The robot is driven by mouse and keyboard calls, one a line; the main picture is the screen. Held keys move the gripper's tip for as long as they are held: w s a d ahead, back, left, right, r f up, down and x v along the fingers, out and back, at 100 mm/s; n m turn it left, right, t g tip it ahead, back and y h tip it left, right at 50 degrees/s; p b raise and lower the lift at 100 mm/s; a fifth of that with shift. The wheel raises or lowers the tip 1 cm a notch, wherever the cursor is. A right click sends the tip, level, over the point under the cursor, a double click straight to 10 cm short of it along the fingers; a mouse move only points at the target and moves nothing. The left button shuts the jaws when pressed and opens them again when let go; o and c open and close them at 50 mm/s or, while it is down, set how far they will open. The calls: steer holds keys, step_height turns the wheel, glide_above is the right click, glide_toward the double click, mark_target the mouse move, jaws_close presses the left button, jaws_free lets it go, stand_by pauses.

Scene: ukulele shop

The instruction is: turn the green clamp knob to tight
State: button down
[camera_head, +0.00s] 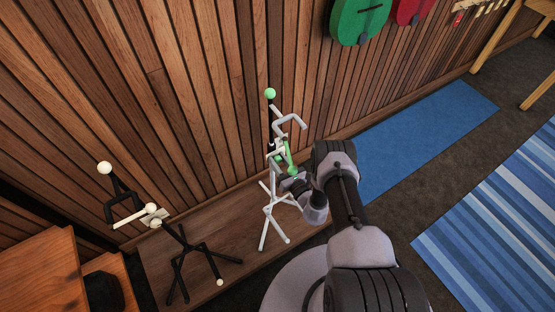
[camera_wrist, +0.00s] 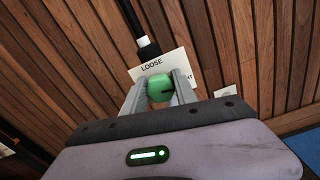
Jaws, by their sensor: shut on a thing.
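The green clamp knob (camera_wrist: 159,86) sits between the two fingers of my gripper (camera_wrist: 160,92) in the wrist view, and the fingers are shut on it. A dark mark shows on the knob's right side. A white label plate (camera_wrist: 150,68) behind it reads LOOSE at the upper left; a second word at the right is mostly hidden by a finger. In the head view, my gripper (camera_head: 290,181) is at the white stand (camera_head: 268,208), beside a green part (camera_head: 289,155) on its post. The knob's exact setting cannot be read there.
A black stand (camera_head: 188,255) with cream tips is at the left on the wooden platform (camera_head: 180,215). A slatted wall (camera_head: 190,90) rises close behind. Green (camera_head: 345,22) and red (camera_head: 412,10) instruments hang at the upper right. Blue mats (camera_head: 425,125) cover the floor at right.

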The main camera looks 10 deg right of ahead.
steer(key=c, duration=1)
jaws_free()
steer(key=p+v, duration=0.5)
steer(key=v, duration=1.2)
steer(key=shift+s, duration=0.25)
